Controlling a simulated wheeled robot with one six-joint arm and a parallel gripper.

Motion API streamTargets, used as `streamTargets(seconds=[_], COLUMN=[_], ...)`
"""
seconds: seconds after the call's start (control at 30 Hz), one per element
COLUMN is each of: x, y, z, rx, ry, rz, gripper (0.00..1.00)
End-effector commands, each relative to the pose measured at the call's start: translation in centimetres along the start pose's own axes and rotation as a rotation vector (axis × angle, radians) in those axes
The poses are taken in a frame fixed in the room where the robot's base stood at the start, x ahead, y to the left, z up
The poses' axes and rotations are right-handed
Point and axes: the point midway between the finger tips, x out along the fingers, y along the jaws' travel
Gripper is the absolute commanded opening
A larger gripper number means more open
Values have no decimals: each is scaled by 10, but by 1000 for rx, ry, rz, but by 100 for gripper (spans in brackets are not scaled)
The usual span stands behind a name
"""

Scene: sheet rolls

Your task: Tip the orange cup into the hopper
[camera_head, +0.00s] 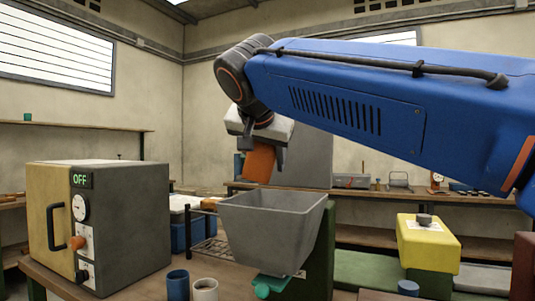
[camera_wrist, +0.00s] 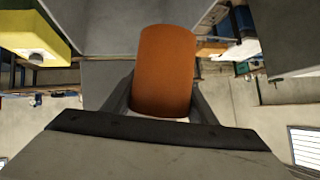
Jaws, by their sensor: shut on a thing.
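The orange cup (camera_head: 260,163) is held in my gripper (camera_head: 262,155) above the grey hopper (camera_head: 268,232). The cup is slightly tilted in the head view, and its mouth and contents are hidden. In the wrist view the cup (camera_wrist: 163,72) sits between the two fingers of my gripper (camera_wrist: 160,100), which are shut on its sides. The hopper is a wide funnel on a green stand, with a teal piece (camera_head: 270,284) under it. The cup is above the hopper's rim, apart from it.
A grey and yellow oven-like box (camera_head: 120,220) marked OFF stands left of the hopper. A blue cup (camera_head: 178,285) and a white cup (camera_head: 205,290) stand at the table front. A yellow block (camera_head: 428,243) is at right.

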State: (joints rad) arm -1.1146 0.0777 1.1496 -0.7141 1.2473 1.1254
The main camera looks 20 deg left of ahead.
Motion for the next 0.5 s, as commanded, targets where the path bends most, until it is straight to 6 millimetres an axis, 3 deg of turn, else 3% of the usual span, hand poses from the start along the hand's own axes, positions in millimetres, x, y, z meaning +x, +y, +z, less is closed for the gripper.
streamTargets(seconds=[0.5], x=[11], y=[0], z=[23], rx=[370], ry=[-300], rz=[-175], gripper=[29])
